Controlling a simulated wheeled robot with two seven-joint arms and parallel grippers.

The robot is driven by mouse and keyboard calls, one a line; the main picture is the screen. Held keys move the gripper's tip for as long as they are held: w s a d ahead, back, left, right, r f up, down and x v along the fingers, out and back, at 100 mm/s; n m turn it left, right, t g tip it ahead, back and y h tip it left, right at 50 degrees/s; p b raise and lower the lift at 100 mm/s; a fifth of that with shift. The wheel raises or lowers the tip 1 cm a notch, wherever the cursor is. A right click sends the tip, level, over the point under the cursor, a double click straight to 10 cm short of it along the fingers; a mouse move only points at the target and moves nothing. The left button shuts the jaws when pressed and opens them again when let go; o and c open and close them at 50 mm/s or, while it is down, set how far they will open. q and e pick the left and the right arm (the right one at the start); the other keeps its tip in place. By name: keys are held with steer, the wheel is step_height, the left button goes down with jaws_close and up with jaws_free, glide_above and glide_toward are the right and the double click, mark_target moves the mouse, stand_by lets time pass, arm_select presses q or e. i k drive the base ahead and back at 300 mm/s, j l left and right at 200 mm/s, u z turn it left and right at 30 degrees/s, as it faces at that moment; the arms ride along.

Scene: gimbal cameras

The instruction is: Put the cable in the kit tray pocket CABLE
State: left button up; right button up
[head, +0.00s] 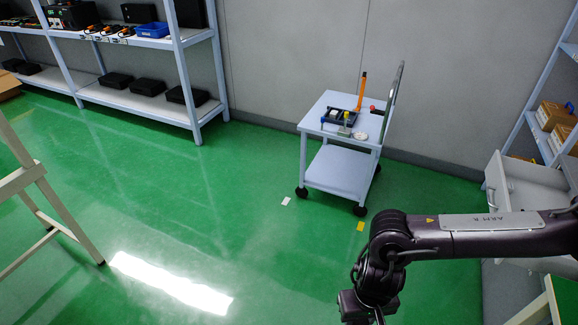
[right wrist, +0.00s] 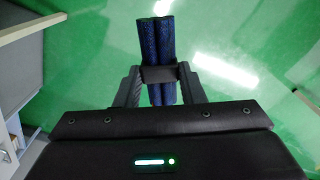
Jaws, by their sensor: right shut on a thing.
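In the right wrist view my right gripper (right wrist: 159,76) is shut on the cable (right wrist: 149,38), a dark blue bundle with a black band around it. The bundle sticks out past the fingertips, with green floor behind it. In the head view my right arm reaches in from the right, and its wrist (head: 368,303) is cut off by the bottom edge; the cable does not show there. A small dark blue tray (head: 328,119) with items in it sits on the cart, possibly the kit tray. Its pocket labels are too small to read. My left gripper is not in view.
A pale wheeled cart (head: 338,170) stands near the back wall, with an upright orange object (head: 361,92) and a round white item (head: 360,135) on top. Shelving (head: 150,98) stands back left. An open drawer (head: 525,185) juts out at right.

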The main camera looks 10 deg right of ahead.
mark_target(340, 117)
steer(key=i+l, duration=0.15)
steer(key=i, duration=0.95)
steer(key=i+l, duration=0.1)
steer(key=i, duration=1.05)
steer(key=i+z, duration=0.1)
steer(key=i, duration=0.6)
steer(key=i+j+z, duration=0.1)
steer(key=i, duration=0.6)
steer(key=i+j, duration=0.2)
steer(key=i, duration=0.5)
steer(key=i+z, duration=0.15)
steer(key=z, duration=0.95)
